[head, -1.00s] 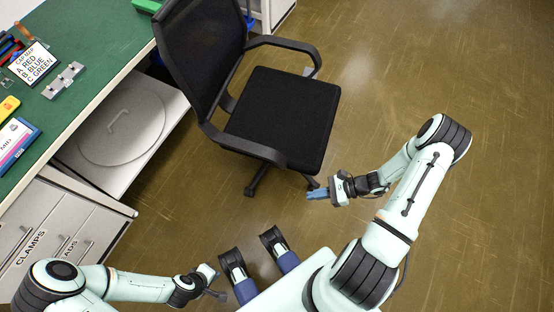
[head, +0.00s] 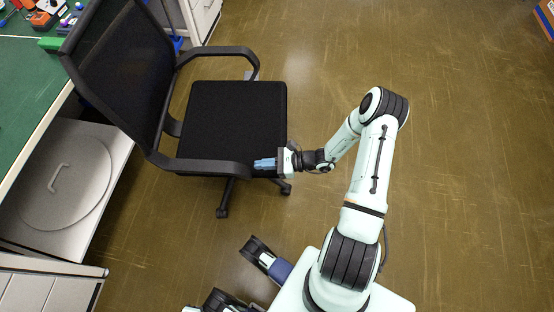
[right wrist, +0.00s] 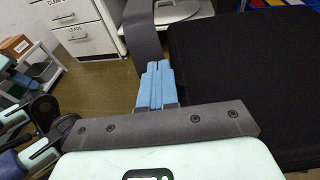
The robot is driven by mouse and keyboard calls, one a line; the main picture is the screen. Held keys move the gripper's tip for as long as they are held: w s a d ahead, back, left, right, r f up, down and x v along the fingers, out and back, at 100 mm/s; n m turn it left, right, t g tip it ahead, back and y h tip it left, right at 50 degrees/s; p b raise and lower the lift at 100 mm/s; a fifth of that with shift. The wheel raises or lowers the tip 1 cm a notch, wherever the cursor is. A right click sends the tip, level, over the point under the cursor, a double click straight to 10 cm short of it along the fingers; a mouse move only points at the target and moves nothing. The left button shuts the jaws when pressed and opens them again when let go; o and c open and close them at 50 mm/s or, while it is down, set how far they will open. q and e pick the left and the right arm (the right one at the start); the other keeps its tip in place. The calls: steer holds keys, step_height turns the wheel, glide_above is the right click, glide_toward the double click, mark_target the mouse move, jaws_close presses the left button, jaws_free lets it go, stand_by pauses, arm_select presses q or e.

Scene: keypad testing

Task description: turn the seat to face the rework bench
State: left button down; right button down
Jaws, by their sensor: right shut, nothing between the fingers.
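The black office chair stands left of centre in the head view, its seat (head: 235,120) toward the right and its mesh backrest (head: 115,75) toward the green-topped bench (head: 38,85). So the seat faces away from that bench; no label shows whether it is the rework bench. My right gripper (head: 265,163) is shut and empty, its blue fingers at the near front corner of the seat, by the near armrest (head: 205,166). In the right wrist view the fingers (right wrist: 155,85) are together, with the armrest (right wrist: 143,35) beyond and the seat (right wrist: 245,75) at right. Contact is unclear. My left gripper is out of view.
A grey cabinet shelf with a round lid (head: 65,185) lies below the bench at left. The brown floor (head: 460,180) on the right is clear. A box edge (head: 545,15) shows at top right.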

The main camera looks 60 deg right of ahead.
steer(key=shift+x, duration=1.1)
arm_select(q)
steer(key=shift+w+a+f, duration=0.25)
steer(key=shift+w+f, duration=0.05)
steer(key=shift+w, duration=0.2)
